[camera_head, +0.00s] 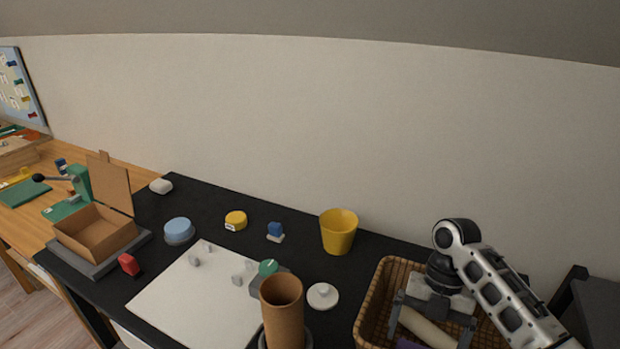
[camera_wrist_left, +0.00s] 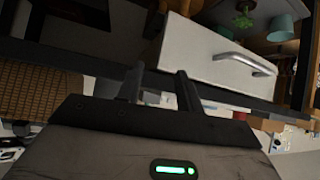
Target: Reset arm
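My right gripper (camera_head: 429,333) comes in from the right in the head view and points down into the wicker basket (camera_head: 371,304) at the lower right. Its two fingers stand wide apart. A cream roll-shaped item (camera_head: 427,328) lies between or below them; I cannot tell whether they touch it. My left gripper is outside the head view. In the left wrist view my left gripper (camera_wrist_left: 158,80) has its two dark fingers apart with nothing between them. A white drawer front (camera_wrist_left: 215,65) with a metal handle (camera_wrist_left: 248,63) lies beyond them.
The black desk holds a yellow cup (camera_head: 338,232), a brown tube (camera_head: 283,312), a white sheet (camera_head: 185,300), an open cardboard box (camera_head: 97,236) and several small items. A wooden table (camera_head: 70,158) adjoins at left. The sloped wall stands close behind.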

